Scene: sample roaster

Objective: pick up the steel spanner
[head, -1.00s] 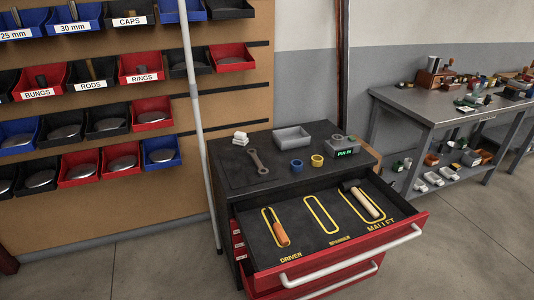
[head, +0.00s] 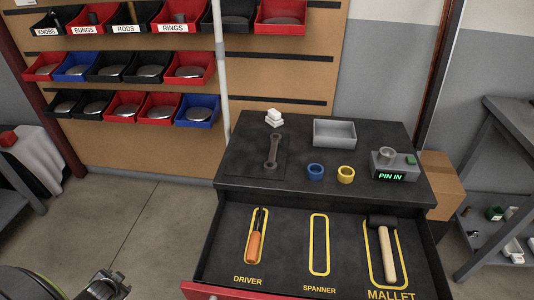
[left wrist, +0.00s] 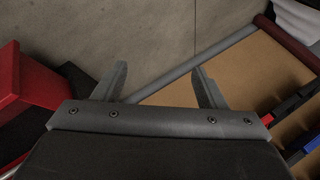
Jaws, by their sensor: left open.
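The steel spanner (head: 272,152) lies on the black top of the tool cabinet, on a dark mat at its left side. Its long axis runs front to back. My left gripper (left wrist: 160,84) is open and empty in the left wrist view, with floor and the rack's lower edge beyond its fingers. Part of my left arm (head: 104,284) shows at the bottom left of the head view, well apart from the spanner. The spanner does not show in the left wrist view. My right gripper is in neither view.
The open drawer (head: 286,226) holds an orange-handled driver (head: 255,237), an empty spanner outline (head: 319,245) and a mallet (head: 386,250). White blocks (head: 274,118), a grey tray (head: 334,133), a blue ring (head: 315,172), a yellow ring (head: 346,174) and a "PIN IN" device (head: 395,166) stand on top.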

